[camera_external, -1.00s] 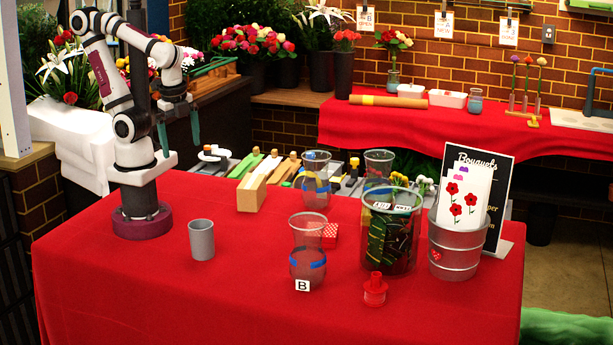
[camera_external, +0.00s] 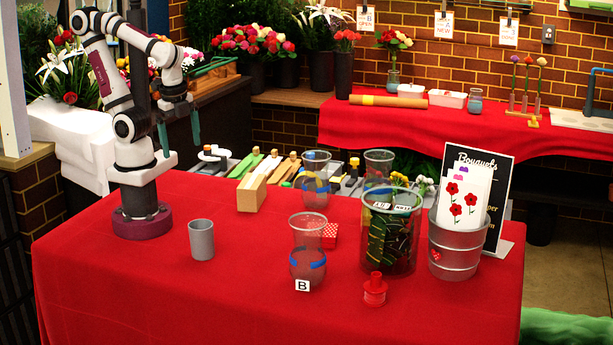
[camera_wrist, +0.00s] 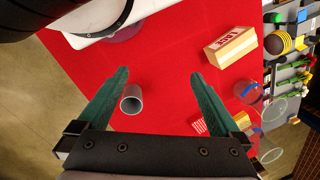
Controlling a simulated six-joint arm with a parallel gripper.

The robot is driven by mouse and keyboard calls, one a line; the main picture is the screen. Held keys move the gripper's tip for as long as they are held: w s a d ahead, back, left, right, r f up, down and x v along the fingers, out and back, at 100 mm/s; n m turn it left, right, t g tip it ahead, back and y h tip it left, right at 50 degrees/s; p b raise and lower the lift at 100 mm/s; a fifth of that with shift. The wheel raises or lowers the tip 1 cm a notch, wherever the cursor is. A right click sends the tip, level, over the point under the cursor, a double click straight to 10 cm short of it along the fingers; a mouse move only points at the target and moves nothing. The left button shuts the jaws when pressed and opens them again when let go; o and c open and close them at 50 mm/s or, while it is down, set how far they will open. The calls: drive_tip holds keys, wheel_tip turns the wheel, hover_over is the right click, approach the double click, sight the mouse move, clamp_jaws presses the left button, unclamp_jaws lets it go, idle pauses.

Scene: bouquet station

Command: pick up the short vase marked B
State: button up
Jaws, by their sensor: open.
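The short clear vase marked B (camera_external: 308,250) stands upright on the red table, with a blue band around it and a white B tag at its foot. In the wrist view, clear vases show at the lower right, and I cannot tell which is marked B. My gripper (camera_external: 178,138) is raised above the back left of the table, far to the left of the vase. In the wrist view my gripper (camera_wrist: 158,88) has its two green fingers wide apart, with nothing between the tips but red cloth and a grey cup beyond.
A grey cup (camera_external: 201,240) stands between my base and the vase. A large clear container (camera_external: 405,262), a metal bucket (camera_external: 452,262) and a red spool (camera_external: 375,292) are to the right. The front left cloth is clear.

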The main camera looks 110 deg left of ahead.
idle(0.4)
drive_tip(key=w+a+m+t+h, duration=0.15)
drive_tip(key=w+t, duration=0.25)
drive_tip(key=w, duration=0.8)
drive_tip(key=w+a+f+m+t, duration=0.1)
drive_tip(key=w+a+t, duration=0.2)
drive_tip(key=w, duration=1)
drive_tip(key=w+a+m+t+h, duration=0.15)
drive_tip(key=w+t, duration=0.25)
drive_tip(key=w, duration=0.8)
drive_tip(key=m+g+h, duration=0.2)
drive_tip(key=m+h, duration=0.1)
drive_tip(key=h, duration=1.2)
approach(310, 234)
drive_tip(key=x, duration=0.9)
drive_tip(key=shift+w+d+f, duration=0.2)
drive_tip(key=shift+d, duration=0.1)
drive_tip(key=shift+a, duration=0.1)
clamp_jaws()
